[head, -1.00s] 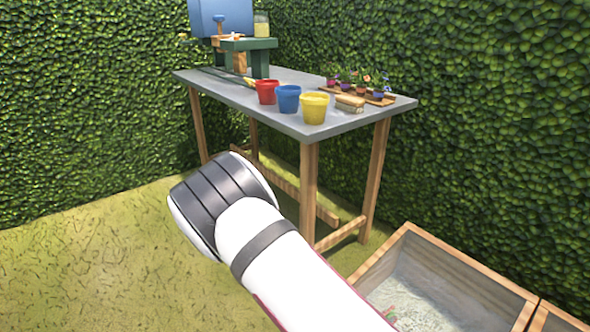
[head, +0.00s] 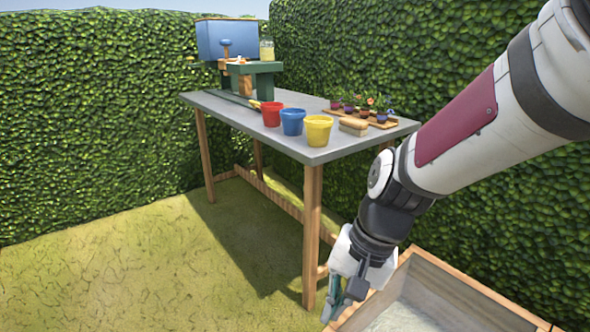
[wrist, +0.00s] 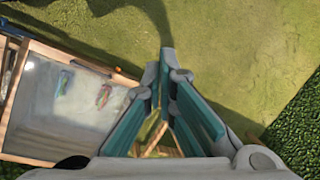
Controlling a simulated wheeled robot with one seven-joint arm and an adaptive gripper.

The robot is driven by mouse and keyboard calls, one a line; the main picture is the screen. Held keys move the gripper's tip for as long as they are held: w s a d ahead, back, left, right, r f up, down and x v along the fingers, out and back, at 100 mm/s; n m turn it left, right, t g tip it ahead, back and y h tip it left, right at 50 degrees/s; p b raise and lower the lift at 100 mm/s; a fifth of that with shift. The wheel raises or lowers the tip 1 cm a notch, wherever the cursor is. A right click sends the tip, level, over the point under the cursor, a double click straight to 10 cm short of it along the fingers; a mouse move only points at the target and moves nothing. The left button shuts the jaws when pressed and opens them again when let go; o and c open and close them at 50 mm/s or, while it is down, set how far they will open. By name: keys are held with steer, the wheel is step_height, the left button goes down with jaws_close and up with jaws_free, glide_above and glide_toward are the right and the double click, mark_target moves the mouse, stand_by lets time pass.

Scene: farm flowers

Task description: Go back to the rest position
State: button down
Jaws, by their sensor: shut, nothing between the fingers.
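My gripper (head: 335,300) hangs low at the lower right of the head view, pointing down at the left side of a wooden box (head: 465,279). My arm comes in from the upper right and bends down to it. In the wrist view my gripper (wrist: 166,62) shows its teal fingers, which are shut and hold nothing. Pale grass lies beyond them, and the box (wrist: 29,140) is to the left.
A grey table (head: 240,112) bears red (head: 271,114), blue (head: 292,121) and yellow (head: 318,129) pots, a brush (head: 353,126) and a tray of flowers. The box holds a bluish (wrist: 63,82) and a reddish thing (wrist: 103,96). Hedges stand behind; grass at left is clear.

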steer(key=s+d+r+n+h, duration=0.2)
steer(key=s+d+r, duration=0.35)
steer(key=s, duration=0.45)
steer(key=s+d+r+n+h, duration=0.15)
steer(key=s+d+r, duration=0.25)
steer(key=s+d, duration=0.45)
step_height(320, 180, up, 34)
steer(key=s+a+t+p, duration=0.1)
steer(key=t+p, duration=0.3)
steer(key=p, duration=2.8)
steer(key=shift+s+f+n, duration=0.15)
steer(key=shift+s+n, duration=0.3)
steer(key=shift+s, duration=0.1)
